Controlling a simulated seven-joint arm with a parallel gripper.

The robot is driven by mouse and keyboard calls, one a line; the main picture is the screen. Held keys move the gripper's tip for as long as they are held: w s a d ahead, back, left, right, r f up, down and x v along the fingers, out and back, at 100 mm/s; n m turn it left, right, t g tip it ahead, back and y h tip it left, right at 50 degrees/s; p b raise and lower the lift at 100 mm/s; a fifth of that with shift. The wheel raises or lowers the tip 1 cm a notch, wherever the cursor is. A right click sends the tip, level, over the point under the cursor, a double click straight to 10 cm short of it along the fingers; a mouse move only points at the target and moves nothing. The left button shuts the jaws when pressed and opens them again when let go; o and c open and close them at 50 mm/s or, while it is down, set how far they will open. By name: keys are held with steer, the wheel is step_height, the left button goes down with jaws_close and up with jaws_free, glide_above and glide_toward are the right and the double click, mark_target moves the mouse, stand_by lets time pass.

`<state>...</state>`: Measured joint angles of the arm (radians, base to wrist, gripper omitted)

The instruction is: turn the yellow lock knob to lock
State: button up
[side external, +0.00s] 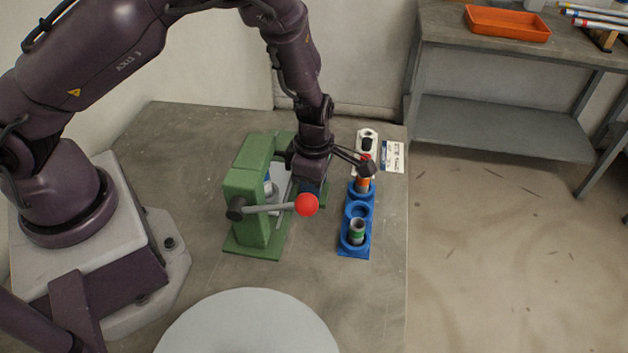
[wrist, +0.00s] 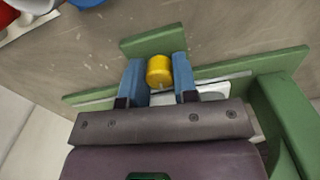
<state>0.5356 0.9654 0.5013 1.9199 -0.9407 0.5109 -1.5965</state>
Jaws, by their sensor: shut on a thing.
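The yellow lock knob (wrist: 158,68) sits between the two blue fingers of my gripper (wrist: 158,84) in the wrist view. One finger is on each side of it, and the gripper is shut on it. The knob is by the green frame jig (wrist: 235,70), close to a pale metal strip. In the side view my gripper (side external: 311,192) reaches down at the right side of the green jig (side external: 245,190). The knob is hidden there behind my wrist and the jig. I cannot tell the knob's turn angle.
A grey lever with a red ball (side external: 306,204) sticks out in front of my gripper. A blue holder (side external: 355,250) with small cylinders stands to the right, with a white label card (side external: 392,156) behind it. A grey round disc (side external: 247,325) is in front.

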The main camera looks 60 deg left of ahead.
steer(key=shift+n, duration=0.6)
steer(key=o, duration=0.9)
steer(key=shift+r, duration=0.1)
step_height(320, 180, up, 13)
steer(key=shift+f, duration=0.1)
